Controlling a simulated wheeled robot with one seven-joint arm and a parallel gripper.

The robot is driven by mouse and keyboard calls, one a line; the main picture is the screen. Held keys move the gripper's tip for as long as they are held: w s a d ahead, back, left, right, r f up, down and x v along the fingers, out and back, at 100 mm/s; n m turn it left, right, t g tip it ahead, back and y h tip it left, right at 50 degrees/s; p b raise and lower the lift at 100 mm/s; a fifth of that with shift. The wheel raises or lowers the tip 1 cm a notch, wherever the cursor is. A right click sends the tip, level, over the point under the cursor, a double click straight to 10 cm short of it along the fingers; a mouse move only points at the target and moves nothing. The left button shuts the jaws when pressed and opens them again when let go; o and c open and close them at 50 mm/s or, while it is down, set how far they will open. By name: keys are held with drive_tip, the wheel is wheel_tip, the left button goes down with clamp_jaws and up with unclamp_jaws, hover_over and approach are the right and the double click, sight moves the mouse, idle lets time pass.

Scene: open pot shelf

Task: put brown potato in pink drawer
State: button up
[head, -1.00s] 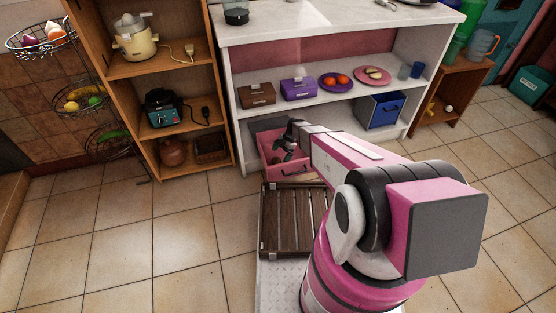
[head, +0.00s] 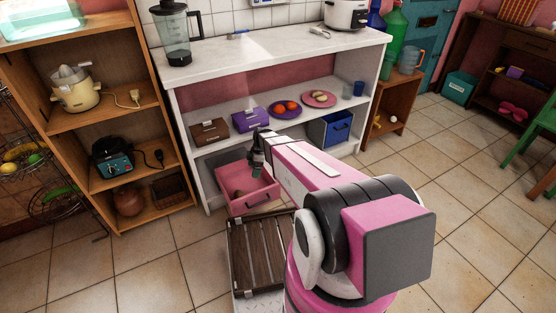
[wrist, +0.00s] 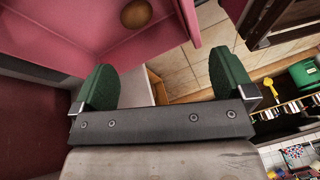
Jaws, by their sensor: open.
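The pink drawer (head: 262,197) stands pulled open at the bottom left of the white shelf unit. The brown potato (head: 238,194) lies inside it, on the drawer floor. In the wrist view the potato (wrist: 136,13) shows at the top edge, partly cut off, inside the pink drawer (wrist: 100,40). My gripper (head: 257,172) is above the back part of the drawer. In the wrist view my gripper (wrist: 163,75) has its two green fingers wide apart with nothing between them, clear of the potato.
A brown box (head: 210,132), a purple box (head: 251,119), a purple plate with orange fruit (head: 286,108) and a pink plate (head: 319,99) stand on the shelf above. A blue drawer (head: 338,131) is at the right. A wooden shelf unit (head: 150,205) stands close at left.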

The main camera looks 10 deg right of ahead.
drive_tip(key=s+d+r+m+h, duration=0.1)
drive_tip(key=s+d+r+m, duration=0.2)
drive_tip(key=s+r+m, duration=0.2)
drive_tip(key=s+d+r+m+t+h, duration=0.1)
drive_tip(key=s+d+r+m, duration=0.2)
drive_tip(key=s+r+m, duration=0.2)
drive_tip(key=s+d+r+m+t+h, duration=0.1)
drive_tip(key=s+d+r+m, duration=0.2)
drive_tip(key=s+r+m, duration=0.3)
wheel_tip(320, 180, up, 3)
drive_tip(key=shift+d+m+h, duration=0.2)
drive_tip(key=shift+m+h, duration=0.1)
drive_tip(key=shift+m, duration=0.8)
